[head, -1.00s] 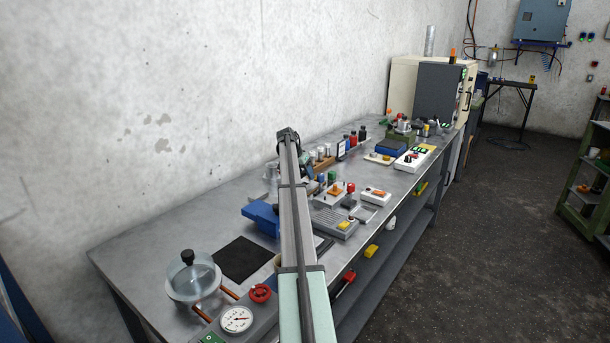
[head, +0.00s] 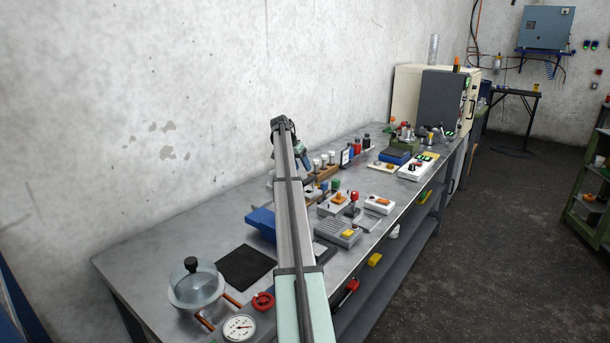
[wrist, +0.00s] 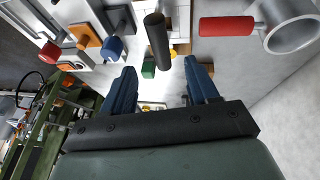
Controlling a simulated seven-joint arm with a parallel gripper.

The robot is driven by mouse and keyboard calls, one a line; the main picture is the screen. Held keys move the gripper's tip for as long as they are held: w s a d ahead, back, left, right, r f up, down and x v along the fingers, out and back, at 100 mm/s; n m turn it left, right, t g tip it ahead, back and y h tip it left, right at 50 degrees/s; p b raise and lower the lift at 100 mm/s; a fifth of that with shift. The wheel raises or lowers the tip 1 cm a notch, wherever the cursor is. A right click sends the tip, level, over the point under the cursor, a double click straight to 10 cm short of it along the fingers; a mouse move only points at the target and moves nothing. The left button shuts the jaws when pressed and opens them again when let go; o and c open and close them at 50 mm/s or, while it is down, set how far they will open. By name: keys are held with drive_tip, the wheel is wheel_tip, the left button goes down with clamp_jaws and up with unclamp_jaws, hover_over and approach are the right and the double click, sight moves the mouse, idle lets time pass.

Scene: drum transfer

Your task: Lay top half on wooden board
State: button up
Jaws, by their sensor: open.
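My gripper (wrist: 162,66) shows in the wrist view with its two blue fingers spread apart and nothing between the tips. A dark upright cylinder (wrist: 157,40) stands beyond the fingertips. A grey metal ring (wrist: 292,36) with a red handle (wrist: 227,26) lies to the right of the fingers. I cannot tell which thing is the top half. In the head view a brown wooden piece (head: 327,174) with white-capped jars sits behind my arm; I cannot tell whether it is the wooden board. My gripper is mostly hidden by my arm there.
A glass bowl with a black knob (head: 195,285), a black mat (head: 245,267) and a blue block (head: 262,222) are at the bench's near end. Several small devices crowd the metal bench (head: 165,244) beyond. A grey wall runs along its back.

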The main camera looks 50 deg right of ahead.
drive_tip(key=shift+v, duration=1.45)
